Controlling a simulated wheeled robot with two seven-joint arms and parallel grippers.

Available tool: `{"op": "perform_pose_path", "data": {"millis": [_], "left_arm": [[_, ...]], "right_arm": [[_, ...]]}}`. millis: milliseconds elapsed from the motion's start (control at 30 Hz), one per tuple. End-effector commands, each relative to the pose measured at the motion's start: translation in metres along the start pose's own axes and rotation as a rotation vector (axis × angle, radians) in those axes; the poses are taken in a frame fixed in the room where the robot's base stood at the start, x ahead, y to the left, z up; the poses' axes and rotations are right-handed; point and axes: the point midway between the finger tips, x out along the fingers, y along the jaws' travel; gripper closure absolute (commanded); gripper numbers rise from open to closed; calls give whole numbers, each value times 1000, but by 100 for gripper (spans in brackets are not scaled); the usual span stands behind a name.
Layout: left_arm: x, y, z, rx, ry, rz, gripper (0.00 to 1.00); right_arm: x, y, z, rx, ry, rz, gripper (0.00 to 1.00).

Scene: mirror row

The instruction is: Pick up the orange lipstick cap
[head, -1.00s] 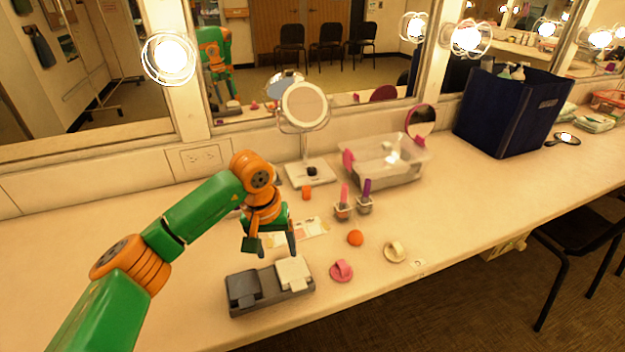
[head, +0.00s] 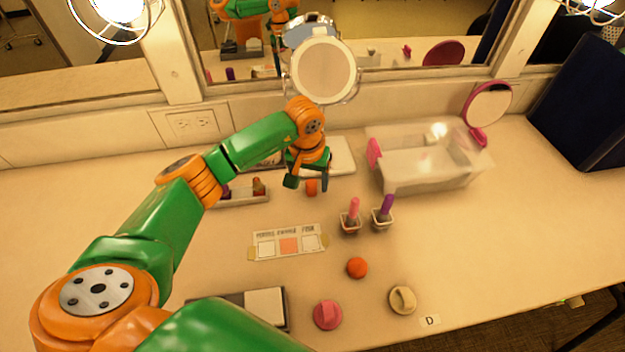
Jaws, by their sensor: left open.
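The orange lipstick cap (head: 311,188) is a small orange cylinder on the counter, in front of the round mirror's white base (head: 342,152). My left gripper (head: 308,183) points down at it, open, with one finger on each side of the cap in the picture. The cap's upper part is partly hidden by the gripper. I cannot tell whether the fingertips are level with the cap or still above it. My right gripper is not in view.
A small tray (head: 240,197) with lipsticks lies left of the gripper. Brush cups (head: 351,224), a clear bin (head: 425,178), a labelled card (head: 288,242), an orange round item (head: 357,268), a pink round item (head: 328,314) and a cream one (head: 402,300) stand around.

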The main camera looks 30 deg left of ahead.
Motion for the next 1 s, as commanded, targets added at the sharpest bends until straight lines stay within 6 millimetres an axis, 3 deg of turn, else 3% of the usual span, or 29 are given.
{"op": "perform_pose_path", "data": {"millis": [100,300,367,567,600,867,1000], "left_arm": [[14,1,0,-1,0,1,29],[16,1,-1,0,2,1,29],[16,1,-1,0,2,1,42],[16,0,-1,0,2,1,96],[16,0,-1,0,2,1,100],[15,1,-1,-1,2,1,100],[4,1,-4,-2,4,2,100]], "right_arm": [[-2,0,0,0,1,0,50],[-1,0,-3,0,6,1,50],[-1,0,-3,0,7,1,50],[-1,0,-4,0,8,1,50],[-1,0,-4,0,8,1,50],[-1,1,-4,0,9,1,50],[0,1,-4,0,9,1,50]]}}
